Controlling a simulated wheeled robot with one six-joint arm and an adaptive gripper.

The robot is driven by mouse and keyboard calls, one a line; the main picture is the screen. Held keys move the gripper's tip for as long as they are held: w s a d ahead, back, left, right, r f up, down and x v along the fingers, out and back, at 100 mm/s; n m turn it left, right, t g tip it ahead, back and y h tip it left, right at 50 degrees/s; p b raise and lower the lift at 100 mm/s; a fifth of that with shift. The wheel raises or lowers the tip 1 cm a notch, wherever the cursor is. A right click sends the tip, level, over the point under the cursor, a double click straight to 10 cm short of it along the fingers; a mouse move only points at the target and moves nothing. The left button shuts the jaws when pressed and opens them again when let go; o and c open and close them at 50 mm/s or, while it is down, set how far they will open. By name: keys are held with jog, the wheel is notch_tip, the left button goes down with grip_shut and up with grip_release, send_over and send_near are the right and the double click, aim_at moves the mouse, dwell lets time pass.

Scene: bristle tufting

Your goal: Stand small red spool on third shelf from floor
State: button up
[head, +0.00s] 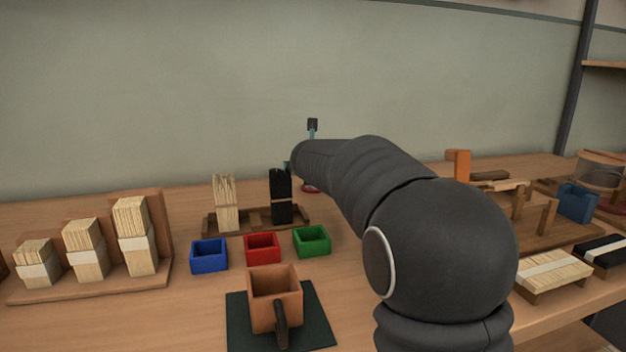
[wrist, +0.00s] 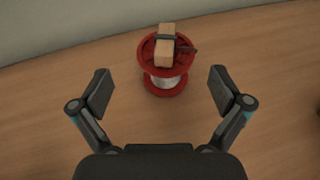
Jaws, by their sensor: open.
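The small red spool (wrist: 165,84) stands upright on the wooden bench in the wrist view, with pale wire around its core. A small wooden block with a dark band (wrist: 166,46) rests on its top flange. My gripper (wrist: 160,86) is open, its fingers on either side and nearer the camera, not touching the spool. In the head view only a bit of the red spool (head: 312,189) shows behind my arm, and one finger of my gripper (head: 312,125) shows above the arm. The third shelf cannot be made out; part of a shelf (head: 605,64) shows at the upper right.
Blue (head: 209,254), red (head: 262,247) and green (head: 312,240) bins stand mid-bench. Bristle bundles (head: 136,235) stand at left. A dark post (head: 575,80) rises at right. Bench around the spool looks clear.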

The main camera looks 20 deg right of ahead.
jog(key=shift+d+x, duration=0.15)
jog(key=shift+x, duration=1.3)
jog(key=shift+d+x, duration=0.2)
jog(key=shift+x, duration=1.2)
jog(key=shift+s, duration=0.1)
